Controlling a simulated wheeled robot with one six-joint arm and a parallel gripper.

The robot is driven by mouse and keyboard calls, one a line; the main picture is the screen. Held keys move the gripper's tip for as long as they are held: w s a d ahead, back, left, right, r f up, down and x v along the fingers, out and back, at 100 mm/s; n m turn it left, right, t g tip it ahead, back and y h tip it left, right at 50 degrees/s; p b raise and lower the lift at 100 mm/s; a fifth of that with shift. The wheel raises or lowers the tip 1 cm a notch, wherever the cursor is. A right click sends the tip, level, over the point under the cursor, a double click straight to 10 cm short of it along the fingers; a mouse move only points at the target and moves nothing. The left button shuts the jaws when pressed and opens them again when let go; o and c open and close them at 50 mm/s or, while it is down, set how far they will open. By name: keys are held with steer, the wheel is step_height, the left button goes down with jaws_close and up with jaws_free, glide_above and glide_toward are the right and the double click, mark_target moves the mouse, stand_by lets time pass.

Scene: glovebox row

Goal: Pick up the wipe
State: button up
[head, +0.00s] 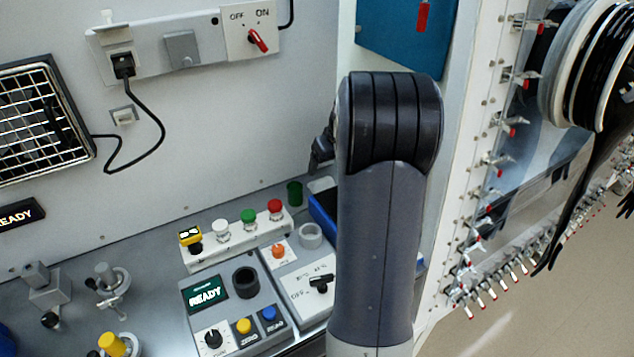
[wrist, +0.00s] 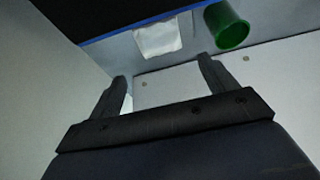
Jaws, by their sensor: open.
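The wipe (wrist: 158,40) is a white, slightly crumpled square lying flat on the grey surface in the wrist view, between a blue edge and a green cup (wrist: 226,26). My gripper (wrist: 162,70) is open and empty. Its two dark fingers are spread apart, and the wipe shows beyond the tips, roughly between them and not touched. In the head view a pale patch (head: 320,184) beside the green cup (head: 294,193) may be the wipe.
A blue bin (head: 322,216) stands close by, partly behind my arm. A panel with coloured buttons (head: 248,218) and a READY box (head: 206,293) lie to the left. A grey ring (head: 311,235) sits in front. The back wall and the clamped white frame (head: 480,160) bound the space.

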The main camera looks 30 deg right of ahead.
mark_target(323, 179)
steer(key=p+x, duration=0.1)
steer(key=x, duration=0.6)
steer(key=shift+f, duration=0.4)
steer(key=c, duration=1.1)
steer(key=shift+r, duration=0.15)
step_height(323, 179, up, 10)
steer(key=shift+f+b, duration=0.1)
steer(key=shift+b, duration=0.2)
